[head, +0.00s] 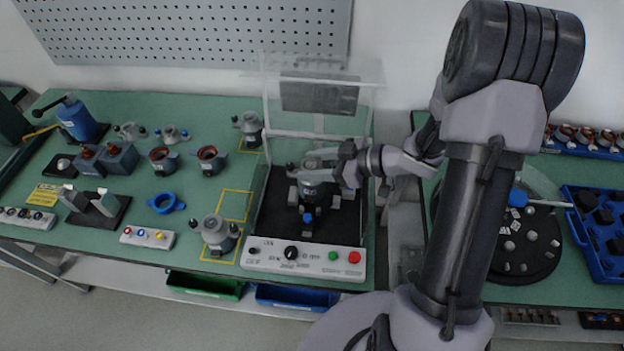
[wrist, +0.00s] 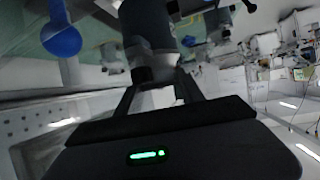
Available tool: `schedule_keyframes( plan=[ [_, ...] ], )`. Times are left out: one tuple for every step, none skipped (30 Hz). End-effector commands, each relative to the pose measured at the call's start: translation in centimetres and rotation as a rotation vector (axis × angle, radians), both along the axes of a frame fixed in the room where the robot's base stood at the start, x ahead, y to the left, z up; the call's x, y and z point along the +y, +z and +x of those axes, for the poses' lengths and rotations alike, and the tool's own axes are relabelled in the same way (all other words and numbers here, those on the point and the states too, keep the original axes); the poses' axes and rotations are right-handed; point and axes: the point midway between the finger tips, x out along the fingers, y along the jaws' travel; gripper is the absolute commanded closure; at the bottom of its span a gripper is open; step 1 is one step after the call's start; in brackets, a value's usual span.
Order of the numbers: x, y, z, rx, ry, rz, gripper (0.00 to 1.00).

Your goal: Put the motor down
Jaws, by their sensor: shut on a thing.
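The motor (head: 311,188) is a dark grey cylinder with a lighter top, inside the test stand (head: 262,224) with the clear frame. It is upright over the black bed of the stand; I cannot tell whether it touches the bed. My gripper (head: 338,176) reaches in from the right and is shut on the motor. In the wrist view the dark body of the motor (wrist: 146,25) shows between the fingers of my gripper (wrist: 158,85). A small blue part (head: 307,217) is just in front of the motor. It looms large in the wrist view (wrist: 61,38).
The stand's front panel (head: 305,258) carries a black knob, a green and a red button. Other motors stand at the yellow squares on the left, one in front (head: 216,234) and one at the back (head: 249,128). A blue ring (head: 165,203) lies farther left.

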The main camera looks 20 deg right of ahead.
Motion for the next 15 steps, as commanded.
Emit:
schedule_keyframes(
  plan=[
    [0.0,-1.0,0.0,0.0,0.0,0.001,1.0],
    [0.0,-1.5,0.0,0.0,0.0,0.001,1.0],
    [0.0,-2.3,0.0,0.0,0.0,0.001,1.0],
    [0.0,-2.8,0.0,-0.001,0.0,0.001,1.0],
    [0.0,-3.2,0.0,0.0,0.001,0.0,1.0],
    [0.0,-3.4,0.0,0.0,0.0,0.0,1.0],
    [0.0,-3.3,0.0,-0.001,0.0,-0.001,1.0],
    [0.0,-3.2,0.0,-0.002,0.001,0.0,1.0],
    [0.0,-3.1,0.0,-0.002,0.001,0.0,1.0],
    [0.0,-3.1,0.0,-0.002,0.001,0.0,1.0],
    [0.0,-3.1,0.0,-0.002,0.001,0.0,1.0],
    [0.0,-3.1,0.0,-0.002,0.001,0.0,1.0],
    [0.0,-3.1,0.0,-0.001,0.0,0.0,1.0],
    [0.0,-3.2,0.0,-0.001,0.0,0.0,1.0],
    [0.0,-3.3,0.0,-0.001,0.0,0.0,1.0]
  ],
)
